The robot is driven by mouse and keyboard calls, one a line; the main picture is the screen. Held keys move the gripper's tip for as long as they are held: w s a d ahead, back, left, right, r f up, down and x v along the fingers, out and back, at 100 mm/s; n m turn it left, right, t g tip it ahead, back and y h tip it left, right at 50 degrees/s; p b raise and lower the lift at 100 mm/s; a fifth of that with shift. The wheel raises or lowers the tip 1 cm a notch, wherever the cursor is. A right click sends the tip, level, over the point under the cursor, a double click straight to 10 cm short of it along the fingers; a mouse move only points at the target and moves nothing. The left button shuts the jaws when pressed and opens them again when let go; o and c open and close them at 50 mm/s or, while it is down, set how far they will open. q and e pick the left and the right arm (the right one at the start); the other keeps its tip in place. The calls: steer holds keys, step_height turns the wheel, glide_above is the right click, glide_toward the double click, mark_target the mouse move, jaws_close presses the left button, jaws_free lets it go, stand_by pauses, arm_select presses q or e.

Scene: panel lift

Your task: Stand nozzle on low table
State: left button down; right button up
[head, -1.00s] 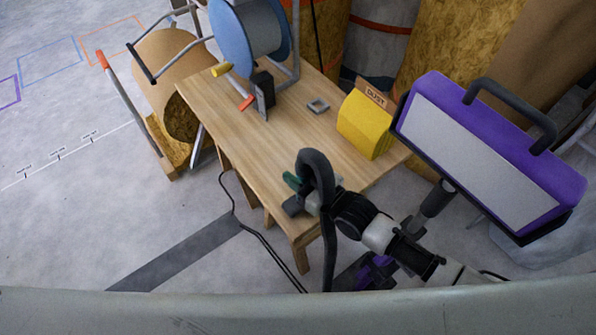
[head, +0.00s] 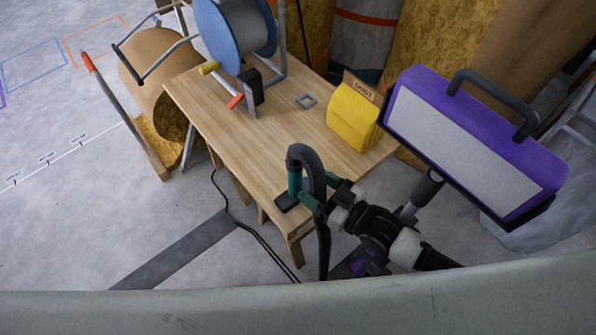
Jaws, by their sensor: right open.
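The nozzle (head: 294,182) has a teal tube, a flat dark foot and a black hose bent over at its top. It stands upright at the near corner of the low wooden table (head: 225,125), its foot on the top. My right gripper (head: 317,190) is open just right of the nozzle, with its greenish fingers close to the tube and the hanging hose. I cannot tell whether a finger touches them. The hose partly hides the fingers. My left gripper is out of view.
A yellow dust bag (head: 352,118), a small grey square frame (head: 307,101) and a blue cable reel (head: 232,35) are on the table. A purple work light (head: 475,140) stands at right. A black cable (head: 262,246) runs along the floor. The table's middle is clear.

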steer(key=shift+v, duration=2.05)
